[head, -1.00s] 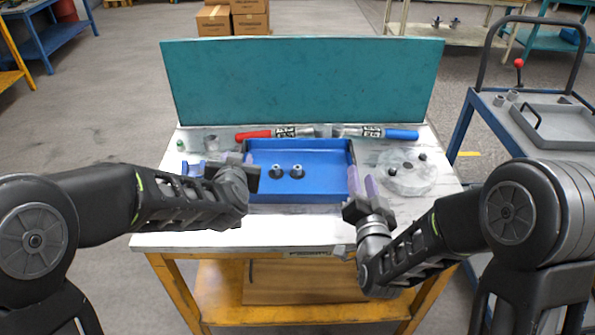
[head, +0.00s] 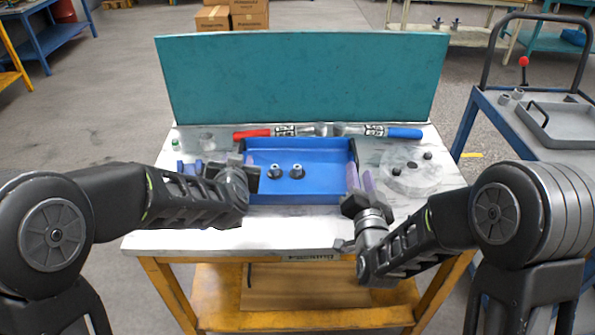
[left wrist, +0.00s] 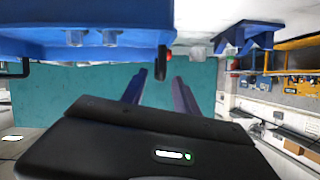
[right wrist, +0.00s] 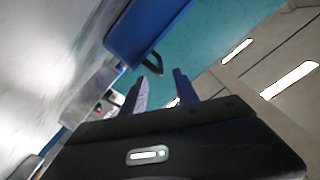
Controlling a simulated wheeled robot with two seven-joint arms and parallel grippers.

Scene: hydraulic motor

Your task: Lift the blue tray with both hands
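The blue tray (head: 325,188) lies flat on the white worktable with two small dark-and-metal parts (head: 287,172) in it. My left gripper (head: 240,160) is at the tray's left side, its fingers mostly hidden by the hand in the head view. In the left wrist view its fingers (left wrist: 157,88) are apart, with a black tray handle (left wrist: 161,62) just beyond their tips. My right gripper (head: 360,178) is open at the tray's right side. In the right wrist view its fingers (right wrist: 158,88) are apart, and the other black handle (right wrist: 152,64) is close to the left fingertip.
A red-handled tool (head: 265,132) and a blue-handled tool (head: 390,132) lie behind the tray, before a teal panel (head: 300,80). A clear round piece (head: 408,175) lies to the right. A blue part (head: 190,167) is at left. A cart with a grey tray (head: 560,125) stands right.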

